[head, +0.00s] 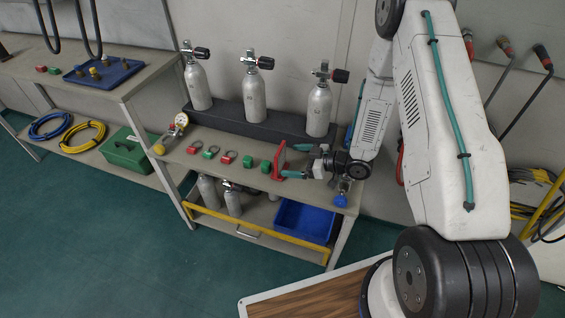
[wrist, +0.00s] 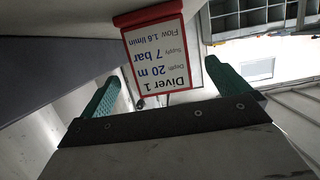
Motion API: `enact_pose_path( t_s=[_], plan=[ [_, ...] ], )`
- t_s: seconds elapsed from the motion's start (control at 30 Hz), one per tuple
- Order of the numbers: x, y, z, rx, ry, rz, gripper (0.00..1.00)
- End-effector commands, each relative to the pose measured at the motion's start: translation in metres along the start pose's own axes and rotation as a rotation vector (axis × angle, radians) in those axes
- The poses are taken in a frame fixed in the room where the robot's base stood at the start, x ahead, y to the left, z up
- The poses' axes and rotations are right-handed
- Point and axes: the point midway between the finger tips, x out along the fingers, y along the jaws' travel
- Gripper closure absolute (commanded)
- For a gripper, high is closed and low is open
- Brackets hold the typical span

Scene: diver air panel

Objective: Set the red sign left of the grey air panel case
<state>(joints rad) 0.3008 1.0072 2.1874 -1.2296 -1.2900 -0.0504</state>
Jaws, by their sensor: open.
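The red sign (head: 280,156) stands upright near the right end of the middle trolley's top. In the wrist view the sign (wrist: 156,56) shows its white face upside down, reading "Diver 1", "20 m" and "7 bar". My gripper (head: 288,161) is open at the sign, with its teal fingers pointing left. In the wrist view the gripper (wrist: 161,70) has one finger to each side of the sign, with gaps between. I cannot tell how deep the sign sits between the fingers. I cannot make out the grey air panel case in either view.
Grey cylinders (head: 253,95) stand along the back of the trolley (head: 170,158). Small red and green rings and blocks (head: 229,157) lie in a row left of the sign, with a gauge (head: 181,120) at the left end. A wood-topped surface (head: 300,298) is at the bottom.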

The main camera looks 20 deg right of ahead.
Motion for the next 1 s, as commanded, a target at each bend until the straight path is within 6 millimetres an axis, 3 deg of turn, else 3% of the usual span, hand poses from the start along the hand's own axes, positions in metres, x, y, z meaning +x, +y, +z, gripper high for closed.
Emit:
enact_pose_path(
  t_s=[0.5,0.83,1.0],
  plan=[
    [0.067,0.000,-0.004,-0.003,-0.002,-0.002,0.00],
    [0.074,0.001,-0.004,-0.001,-0.002,0.001,0.00],
    [0.074,0.001,-0.004,-0.001,-0.002,0.001,0.47]
  ],
)
